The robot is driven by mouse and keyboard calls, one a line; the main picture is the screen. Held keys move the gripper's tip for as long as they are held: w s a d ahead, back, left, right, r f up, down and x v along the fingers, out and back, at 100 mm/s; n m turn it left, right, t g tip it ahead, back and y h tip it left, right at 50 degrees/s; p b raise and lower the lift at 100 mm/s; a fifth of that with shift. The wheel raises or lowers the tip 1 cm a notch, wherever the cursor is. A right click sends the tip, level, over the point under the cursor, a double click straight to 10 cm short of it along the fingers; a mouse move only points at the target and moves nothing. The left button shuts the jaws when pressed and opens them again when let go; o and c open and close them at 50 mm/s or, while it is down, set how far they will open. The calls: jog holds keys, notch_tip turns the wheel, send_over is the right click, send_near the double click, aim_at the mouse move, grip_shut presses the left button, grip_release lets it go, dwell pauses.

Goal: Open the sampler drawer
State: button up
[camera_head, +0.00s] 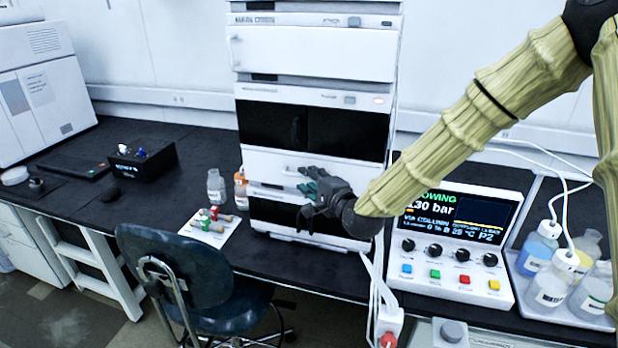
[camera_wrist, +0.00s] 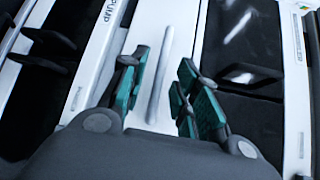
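The tall white chromatography stack (camera_head: 315,52) stands upright on the black bench. My gripper (camera_head: 308,192) is in front of its lower part, at a white drawer front (camera_head: 262,160) with a pale handle (camera_head: 293,172). In the wrist view my gripper (camera_wrist: 162,78) is open, with teal pads on either side of a long pale bar handle (camera_wrist: 160,80). A gap shows between each finger and the bar. The drawer front (camera_wrist: 184,22) looks flush and shut. My gripper and wrist hide part of the lower stack in the head view.
A control box (camera_head: 452,240) with a screen stands right of the stack, beside a tray of bottles (camera_head: 550,283). Small bottles (camera_head: 216,187) and a white plate with colored pieces (camera_head: 209,226) are to the left. A chair (camera_head: 195,265) stands in front of the bench.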

jog(key=shift+w+a, duration=0.1)
jog(key=shift+w, duration=0.15)
jog(key=shift+c, duration=0.5)
grip_shut()
